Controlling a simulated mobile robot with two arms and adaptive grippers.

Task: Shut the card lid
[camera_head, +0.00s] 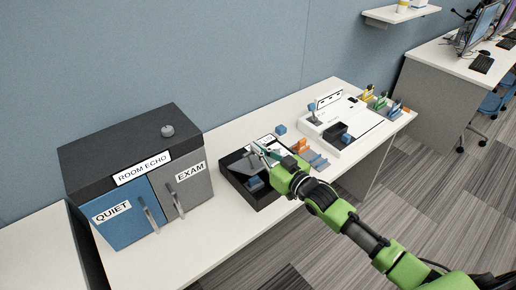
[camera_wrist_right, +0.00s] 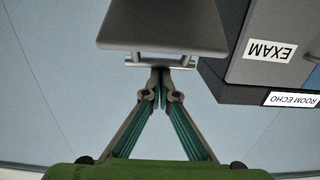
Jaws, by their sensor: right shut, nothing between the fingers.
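In the right wrist view, the closed fingertips (camera_wrist_right: 160,72) are right at a thin metal bar along the edge of a grey panel (camera_wrist_right: 163,25). I cannot tell whether they touch it. My left gripper is not in view.
A cabinet (camera_head: 135,170) marked ROOM ECHO, with QUIET and EXAM doors, stands left of the box. A blue cube (camera_head: 280,129) lies behind it. The table front at left is clear.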

